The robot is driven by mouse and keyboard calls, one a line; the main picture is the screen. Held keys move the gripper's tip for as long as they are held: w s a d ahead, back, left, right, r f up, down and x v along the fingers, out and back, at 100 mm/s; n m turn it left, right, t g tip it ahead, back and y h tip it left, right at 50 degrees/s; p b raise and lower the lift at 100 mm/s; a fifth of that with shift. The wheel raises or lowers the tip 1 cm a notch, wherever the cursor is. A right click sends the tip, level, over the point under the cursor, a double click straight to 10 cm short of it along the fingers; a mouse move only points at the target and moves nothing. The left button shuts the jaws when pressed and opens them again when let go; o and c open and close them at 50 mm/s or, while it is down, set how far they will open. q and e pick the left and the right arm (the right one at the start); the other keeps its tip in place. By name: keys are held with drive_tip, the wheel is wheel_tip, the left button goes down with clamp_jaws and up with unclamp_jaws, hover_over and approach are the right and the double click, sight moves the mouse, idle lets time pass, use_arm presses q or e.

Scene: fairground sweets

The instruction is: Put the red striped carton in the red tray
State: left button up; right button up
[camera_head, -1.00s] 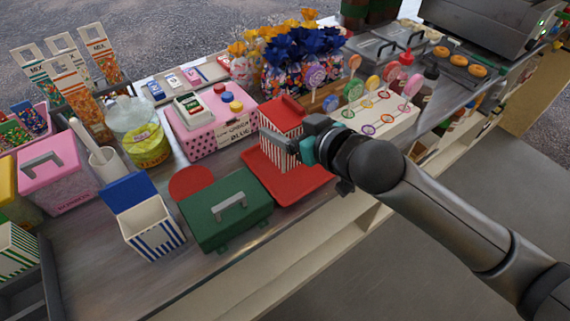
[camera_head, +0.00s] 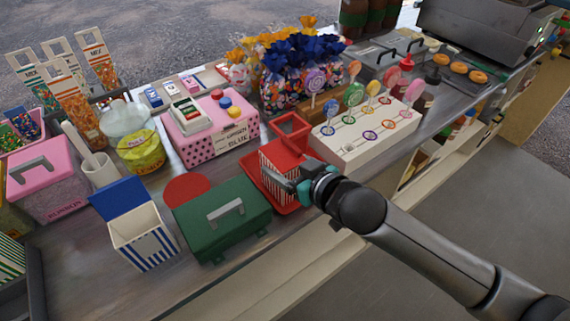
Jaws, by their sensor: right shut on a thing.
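I cannot tell whether the carton's base touches the tray. My left gripper is not in view.
A green box with a handle (camera_head: 222,220) stands just left of the tray, with a blue striped carton (camera_head: 146,241) beyond it. A white lollipop stand (camera_head: 362,150) is close on the right. A pink dotted box (camera_head: 215,147) stands behind. The counter's front edge is near.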

drive_tip(key=o, duration=1.3)
drive_tip(key=shift+f, duration=0.1)
drive_tip(key=shift+c, duration=0.2)
drive_tip(key=p+v, duration=0.2)
drive_tip(key=v, duration=1)
